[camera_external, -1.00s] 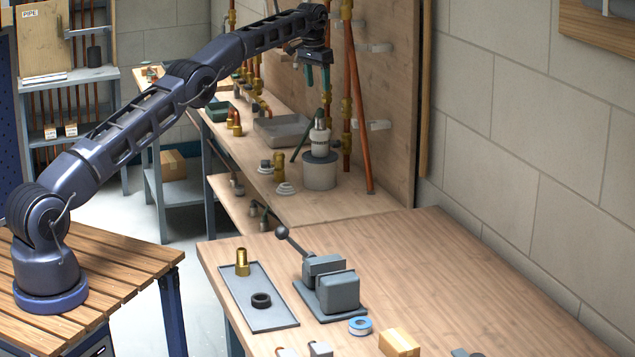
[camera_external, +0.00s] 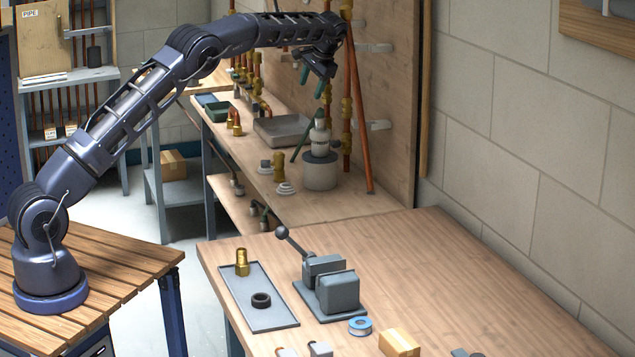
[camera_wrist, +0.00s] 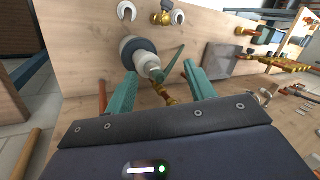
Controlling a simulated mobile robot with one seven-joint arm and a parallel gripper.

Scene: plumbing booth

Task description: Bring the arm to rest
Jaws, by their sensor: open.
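My gripper (camera_external: 312,82) is open and empty, its green fingers pointing down and a little to the right. It hangs in the air above the back bench, over a grey and white torch-like canister (camera_external: 320,165) and close to the copper pipes on the wooden board. In the wrist view the two green fingers of my gripper (camera_wrist: 160,90) stand apart. Nothing is held.
A grey tray (camera_external: 281,131) and brass valves stand on the back bench. Vertical copper pipes (camera_external: 360,110) run up the board near my gripper. The front bench (camera_external: 440,260) holds a vise (camera_external: 330,285), a flat tray (camera_external: 262,312) and small parts; its right side is mostly clear.

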